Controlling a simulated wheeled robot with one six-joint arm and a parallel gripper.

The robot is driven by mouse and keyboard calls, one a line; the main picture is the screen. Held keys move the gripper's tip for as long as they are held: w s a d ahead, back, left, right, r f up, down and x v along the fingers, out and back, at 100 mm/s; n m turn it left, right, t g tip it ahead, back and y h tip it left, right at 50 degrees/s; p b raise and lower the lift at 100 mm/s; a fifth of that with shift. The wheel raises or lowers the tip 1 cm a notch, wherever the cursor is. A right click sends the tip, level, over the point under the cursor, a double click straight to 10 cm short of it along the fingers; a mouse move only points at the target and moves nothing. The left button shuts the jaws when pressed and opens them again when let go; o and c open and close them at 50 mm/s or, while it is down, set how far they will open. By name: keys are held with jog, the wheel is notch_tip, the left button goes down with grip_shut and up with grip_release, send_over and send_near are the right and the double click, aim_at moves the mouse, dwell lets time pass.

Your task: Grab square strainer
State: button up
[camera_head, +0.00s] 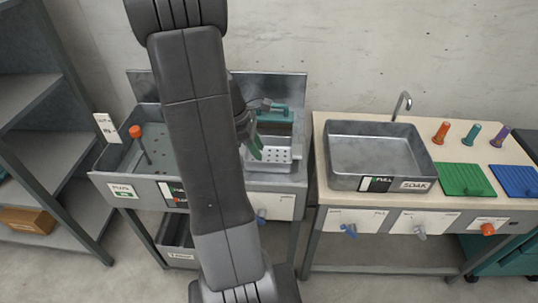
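A pale square strainer (282,154) with rows of holes sits low in the metal basin (299,135) just right of my arm. Its left part is hidden behind my gripper and arm. A teal bar (277,113), like a handle, shows behind it at the back of the basin; I cannot tell if it belongs to the strainer. My gripper (256,150) points down at the strainer's left side, with a green fingertip visible. The rest of it is mostly hidden by my arm. I cannot tell whether it is open, or whether it touches the strainer.
A left basin holds an orange-topped post (136,133). To the right stands an empty sink (375,186) labelled SOAK with a faucet (402,104). Grey shelves (30,100) stand at far left.

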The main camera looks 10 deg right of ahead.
aim_at(268, 171)
jog(key=shift+x, duration=1.15)
jog(key=shift+d+f, duration=0.2)
jog(key=shift+f, duration=0.25)
jog(key=x, duration=0.4)
jog(key=shift+s+d+f, duration=0.15)
jog(key=shift+f, duration=0.1)
grip_shut()
